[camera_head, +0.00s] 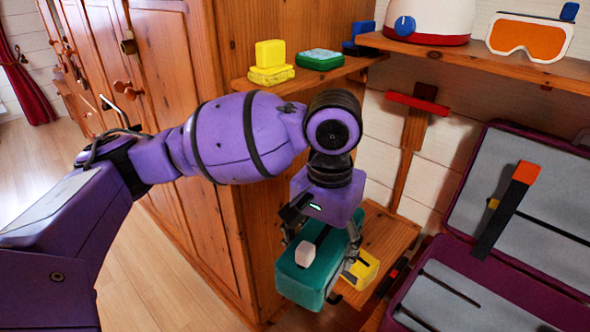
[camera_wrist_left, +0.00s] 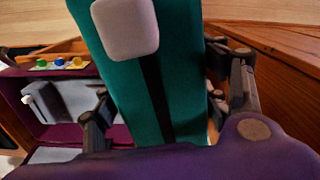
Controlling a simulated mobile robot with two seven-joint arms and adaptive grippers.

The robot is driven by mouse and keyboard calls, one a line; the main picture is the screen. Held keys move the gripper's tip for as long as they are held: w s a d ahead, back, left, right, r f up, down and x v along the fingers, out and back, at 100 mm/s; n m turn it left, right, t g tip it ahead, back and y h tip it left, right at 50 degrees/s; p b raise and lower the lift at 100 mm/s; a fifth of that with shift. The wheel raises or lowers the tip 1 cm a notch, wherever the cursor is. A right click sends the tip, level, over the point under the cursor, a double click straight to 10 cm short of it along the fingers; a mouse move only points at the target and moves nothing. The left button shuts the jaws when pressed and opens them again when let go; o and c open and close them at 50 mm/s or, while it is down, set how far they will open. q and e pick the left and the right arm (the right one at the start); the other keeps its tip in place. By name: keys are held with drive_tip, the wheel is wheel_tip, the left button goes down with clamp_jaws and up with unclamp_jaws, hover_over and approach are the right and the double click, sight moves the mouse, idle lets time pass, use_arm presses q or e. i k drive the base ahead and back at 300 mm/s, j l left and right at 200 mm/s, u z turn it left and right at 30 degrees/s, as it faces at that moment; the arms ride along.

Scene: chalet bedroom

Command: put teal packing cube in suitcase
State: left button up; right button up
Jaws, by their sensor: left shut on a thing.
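The teal packing cube (camera_head: 296,284) is a teal block with a dark strap and a pale, rounded handle-like piece on its face. My left gripper (camera_head: 319,262) points down and is shut on it, one finger on each side. The cube hangs beside the wooden cabinet, left of the suitcase. In the left wrist view the cube (camera_wrist_left: 130,92) fills the middle between the fingers. The open purple suitcase (camera_head: 503,284) with grey lining is at the right, its lid leaning back. It shows at the left in the left wrist view (camera_wrist_left: 58,101). My right gripper is out of view.
A low wooden shelf (camera_head: 388,233) with a yellow item (camera_head: 361,271) lies just behind the cube. An upper shelf (camera_head: 455,51) carries goggles (camera_head: 530,38) and a helmet-like object.

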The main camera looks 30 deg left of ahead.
sight(450, 311)
drive_tip(key=i+l+u, duration=0.1)
drive_tip(key=l, duration=0.35)
drive_tip(key=i+l, duration=0.2)
drive_tip(key=l, duration=0.25)
drive_tip(key=i+l+u, duration=0.15)
drive_tip(key=l, duration=0.35)
drive_tip(key=i+l+u, duration=0.1)
drive_tip(key=l, duration=0.35)
